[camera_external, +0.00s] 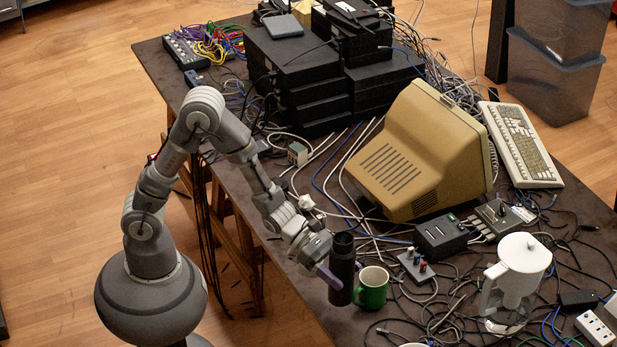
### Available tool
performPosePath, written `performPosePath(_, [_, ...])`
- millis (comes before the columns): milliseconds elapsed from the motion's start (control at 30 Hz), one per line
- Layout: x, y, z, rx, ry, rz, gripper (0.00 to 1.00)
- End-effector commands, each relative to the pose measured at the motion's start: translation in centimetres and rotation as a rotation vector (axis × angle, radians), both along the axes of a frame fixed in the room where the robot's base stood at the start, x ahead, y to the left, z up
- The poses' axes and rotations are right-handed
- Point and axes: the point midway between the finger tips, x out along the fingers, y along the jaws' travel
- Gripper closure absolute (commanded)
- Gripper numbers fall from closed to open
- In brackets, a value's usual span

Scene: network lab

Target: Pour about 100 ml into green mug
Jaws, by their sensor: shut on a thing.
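The green mug (372,288) stands upright on the dark table near its front edge, with a pale inside. A dark cylindrical bottle (343,262) is upright just left of the mug, close beside it; I cannot tell whether they touch. My gripper (331,274) is shut on the dark bottle from the left. Its far finger is hidden behind the bottle. The contents of the bottle and the liquid level in the mug cannot be seen.
A white jug (517,274) stands to the right among tangled cables. A beige monitor (418,160), a keyboard (520,143) and black boxes (291,70) fill the back. A small switch box (416,266) is right of the mug. A pale round thing shows at the bottom edge.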

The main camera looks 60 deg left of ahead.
Motion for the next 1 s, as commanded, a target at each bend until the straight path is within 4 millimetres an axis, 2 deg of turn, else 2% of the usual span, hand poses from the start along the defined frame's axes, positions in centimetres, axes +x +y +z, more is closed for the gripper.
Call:
performPosePath(167, [0.0, 0.0, -1.3, -0.008, 0.040, 0.000, 0.85])
performPosePath(467, [-0.1, 0.0, -5.8, -0.038, 0.183, 0.000, 0.85])
performPosePath(800, [0.0, 0.0, -4.9, -0.080, 0.411, 0.001, 0.85])
performPosePath(1000, [0.1, 0.0, -5.3, -0.106, 0.538, 0.001, 0.85])
